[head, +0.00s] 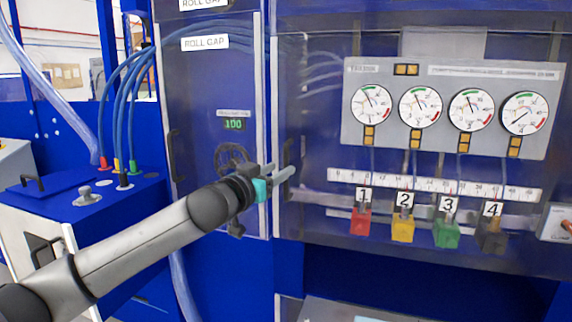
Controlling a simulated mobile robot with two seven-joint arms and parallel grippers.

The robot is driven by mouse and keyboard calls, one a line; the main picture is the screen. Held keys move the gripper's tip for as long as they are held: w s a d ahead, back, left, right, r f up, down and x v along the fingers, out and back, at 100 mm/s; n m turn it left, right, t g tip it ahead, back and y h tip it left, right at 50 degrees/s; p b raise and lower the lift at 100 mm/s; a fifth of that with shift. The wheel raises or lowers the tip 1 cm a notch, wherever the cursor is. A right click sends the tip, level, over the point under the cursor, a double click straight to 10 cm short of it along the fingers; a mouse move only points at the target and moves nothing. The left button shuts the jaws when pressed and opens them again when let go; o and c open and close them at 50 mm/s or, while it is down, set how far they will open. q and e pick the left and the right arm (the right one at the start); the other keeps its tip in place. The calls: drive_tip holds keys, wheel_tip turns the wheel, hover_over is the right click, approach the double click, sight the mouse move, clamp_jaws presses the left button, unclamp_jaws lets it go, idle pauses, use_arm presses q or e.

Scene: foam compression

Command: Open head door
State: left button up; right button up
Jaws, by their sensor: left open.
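The head door (315,205) is a large see-through panel with a grey frame at the right, and it looks shut. Its black vertical handle (287,163) is on the door's left edge. My left gripper (285,173) is open, its grey fingers pointing right at about the handle's height. The fingertips are close to the handle; I cannot tell whether they touch it or are in front of it. My right gripper is not in view.
Behind the panel are several round gauges (421,107), a ruler strip and coloured numbered blocks (403,226). A narrower door with a black handle (174,157) and a handwheel (232,158) is to the left. A blue cabinet (70,200) with hoses stands at far left.

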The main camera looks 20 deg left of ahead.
sight(284, 167)
use_arm(q)
drive_tip(key=shift+x, duration=2.1)
drive_tip(key=shift+c, duration=0.3)
clamp_jaws()
